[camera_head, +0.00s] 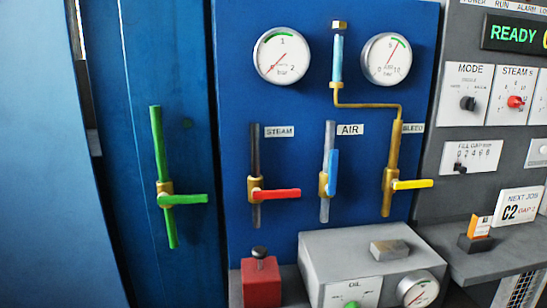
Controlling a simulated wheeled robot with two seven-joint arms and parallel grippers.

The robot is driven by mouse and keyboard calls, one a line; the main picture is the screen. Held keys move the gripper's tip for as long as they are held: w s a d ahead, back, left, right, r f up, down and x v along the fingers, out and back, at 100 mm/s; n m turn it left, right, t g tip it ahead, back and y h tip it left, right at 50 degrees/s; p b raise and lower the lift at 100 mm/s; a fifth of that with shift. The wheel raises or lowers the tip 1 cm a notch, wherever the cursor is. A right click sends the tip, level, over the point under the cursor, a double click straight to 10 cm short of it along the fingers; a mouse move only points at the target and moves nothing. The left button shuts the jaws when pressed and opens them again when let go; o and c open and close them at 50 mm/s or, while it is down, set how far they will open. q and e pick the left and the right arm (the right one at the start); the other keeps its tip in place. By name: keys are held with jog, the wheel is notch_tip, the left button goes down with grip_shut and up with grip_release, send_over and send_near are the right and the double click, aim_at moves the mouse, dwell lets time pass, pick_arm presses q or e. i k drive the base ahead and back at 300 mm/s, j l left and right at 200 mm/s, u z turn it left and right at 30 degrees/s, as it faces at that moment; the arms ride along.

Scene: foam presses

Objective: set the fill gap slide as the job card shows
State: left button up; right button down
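The fill gap slide (460,168) is a small dark knob on a white plate (485,160) labelled FILL GAP, on the grey control panel at the right. The plate's scale reads 0 2 4 6 8. The knob sits at the left end of its slot, near the 0 mark. The job card (519,206) is white and stands on the grey ledge below the panel. It reads NEXT JOB, C2, GAP 2. Neither of my grippers is in view.
Above the slide are the MODE knob (468,103), the red STEAM knob (515,101) and a READY display (513,34). An orange-topped block (479,227) stands on the ledge left of the card. A yellow BLEED valve handle (412,184) sticks out left of the panel.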

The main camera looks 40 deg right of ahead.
aim_at(463, 170)
jog(key=z, duration=2.45)
